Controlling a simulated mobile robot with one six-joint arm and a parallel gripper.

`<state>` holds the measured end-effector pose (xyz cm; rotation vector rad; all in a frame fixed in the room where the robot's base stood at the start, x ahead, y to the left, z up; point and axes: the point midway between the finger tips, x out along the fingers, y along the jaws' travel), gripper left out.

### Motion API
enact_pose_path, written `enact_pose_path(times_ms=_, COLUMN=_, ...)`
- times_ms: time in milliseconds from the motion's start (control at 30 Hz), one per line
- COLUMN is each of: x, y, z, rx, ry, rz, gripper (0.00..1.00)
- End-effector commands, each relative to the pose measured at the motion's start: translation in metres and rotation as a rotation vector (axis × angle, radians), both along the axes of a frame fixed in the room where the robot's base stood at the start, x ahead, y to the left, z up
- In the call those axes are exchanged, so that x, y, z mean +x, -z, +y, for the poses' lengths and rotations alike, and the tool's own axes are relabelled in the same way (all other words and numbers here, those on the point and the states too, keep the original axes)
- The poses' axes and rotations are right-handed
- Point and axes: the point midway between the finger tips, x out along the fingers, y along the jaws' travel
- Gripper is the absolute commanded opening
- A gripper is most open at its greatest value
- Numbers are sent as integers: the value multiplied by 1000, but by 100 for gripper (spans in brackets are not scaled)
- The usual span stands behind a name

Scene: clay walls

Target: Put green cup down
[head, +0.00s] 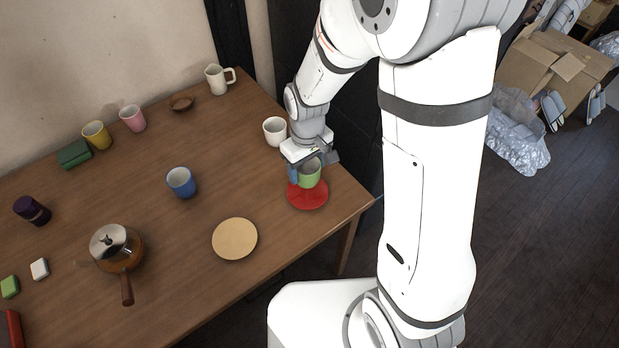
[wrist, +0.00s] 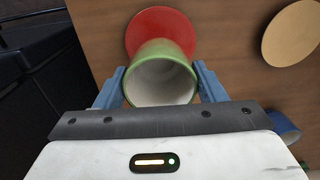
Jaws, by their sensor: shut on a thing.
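The green cup (head: 310,174) is at the right end of the wooden table, over a red round plate (head: 307,198). My gripper (head: 306,172) is shut on the cup. In the wrist view the cup (wrist: 160,78) sits between the two blue fingers of my gripper (wrist: 161,88), its white inside facing the camera. The red plate (wrist: 160,22) shows beyond the cup in that view. I cannot tell whether the cup's base touches the plate or is a little above it.
A white cup (head: 275,131) stands close behind my gripper. A tan plate (head: 235,239) lies to the left, with a blue cup (head: 181,182) and a pot (head: 117,248) farther left. The table's right edge is near the red plate. Bare wood lies between the blue cup and the red plate.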

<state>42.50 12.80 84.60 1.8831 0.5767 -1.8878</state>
Motion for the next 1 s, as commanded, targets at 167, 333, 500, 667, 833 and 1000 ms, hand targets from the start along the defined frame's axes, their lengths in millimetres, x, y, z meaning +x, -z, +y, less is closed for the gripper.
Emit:
enact_pose_path(times_ms=167, x=-1, y=22, z=0, rx=-1, ry=1, rz=4, gripper=38)
enact_pose_path(times_ms=333, x=0, y=40, z=0, rx=0, ry=1, rz=0, gripper=38)
enact_pose_path(times_ms=500, x=0, y=41, z=0, rx=1, ry=0, rz=-1, gripper=38)
enact_pose_path(times_ms=667, x=0, y=44, z=1, rx=1, ry=0, rz=-1, gripper=38)
enact_pose_path(times_ms=833, x=0, y=44, z=1, rx=1, ry=0, rz=-1, gripper=72)
enact_pose_path(times_ms=1000, x=0, y=44, z=1, rx=1, ry=-1, rz=-1, gripper=85)
